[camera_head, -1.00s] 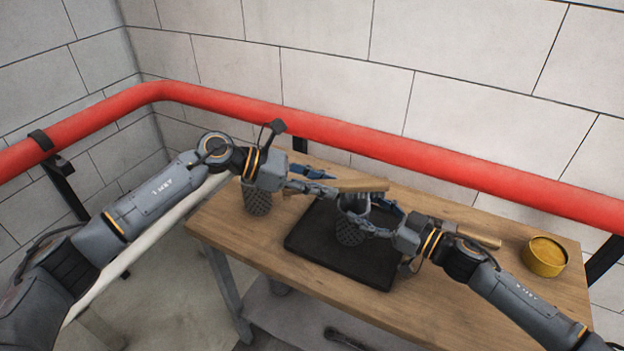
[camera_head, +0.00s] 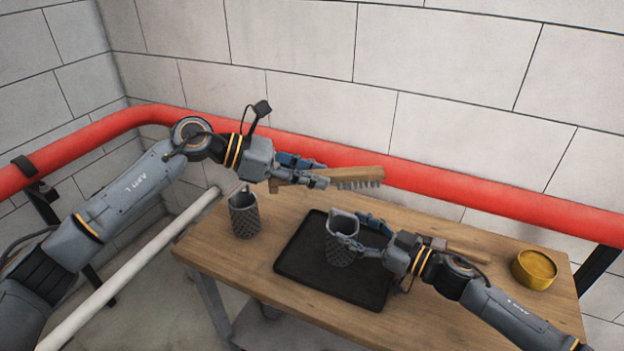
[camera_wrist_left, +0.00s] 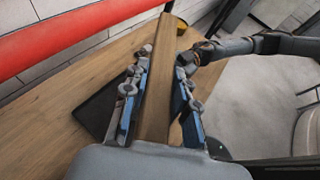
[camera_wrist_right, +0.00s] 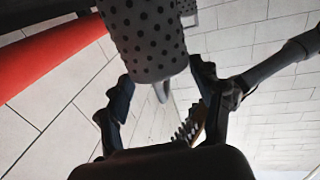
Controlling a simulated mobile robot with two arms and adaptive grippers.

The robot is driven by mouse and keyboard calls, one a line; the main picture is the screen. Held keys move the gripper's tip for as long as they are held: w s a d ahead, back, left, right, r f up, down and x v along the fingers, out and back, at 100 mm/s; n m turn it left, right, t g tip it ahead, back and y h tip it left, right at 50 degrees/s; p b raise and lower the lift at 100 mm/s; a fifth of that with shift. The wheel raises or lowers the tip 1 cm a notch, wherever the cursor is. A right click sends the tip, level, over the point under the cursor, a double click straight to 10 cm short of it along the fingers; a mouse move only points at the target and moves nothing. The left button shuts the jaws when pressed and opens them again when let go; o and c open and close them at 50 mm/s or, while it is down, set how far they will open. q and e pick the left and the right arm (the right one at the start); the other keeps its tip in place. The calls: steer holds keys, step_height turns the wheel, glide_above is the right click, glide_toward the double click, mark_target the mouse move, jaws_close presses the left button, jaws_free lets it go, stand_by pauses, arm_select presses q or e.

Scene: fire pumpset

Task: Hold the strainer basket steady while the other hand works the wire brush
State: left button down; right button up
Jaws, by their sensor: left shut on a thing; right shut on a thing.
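The wire brush (camera_head: 355,176) has a wooden back and a row of grey bristles facing down. My left gripper (camera_head: 318,174) is shut on its handle and holds it above the table, clear of the basket. In the left wrist view the wooden handle (camera_wrist_left: 157,90) runs between both fingers. The basket (camera_wrist_right: 148,40) fills the top of the right wrist view, and the brush bristles (camera_wrist_right: 188,126) show beyond.
A second mesh basket (camera_head: 244,217) stands on the wooden table (camera_head: 215,235), left of the tray (camera_head: 296,262). A wooden-handled tool (camera_head: 462,253) lies behind my right gripper. A yellow tin (camera_head: 535,268) stands at the right. A red pipe (camera_head: 430,185) runs along the wall behind.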

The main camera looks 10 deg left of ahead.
stand_by(0.3)
steer(key=o, duration=1.5)
steer(key=shift+d, duration=0.15)
steer(key=v, duration=1.1)
steer(key=shift+s+d, duration=0.25)
steer(key=shift+d, duration=0.05)
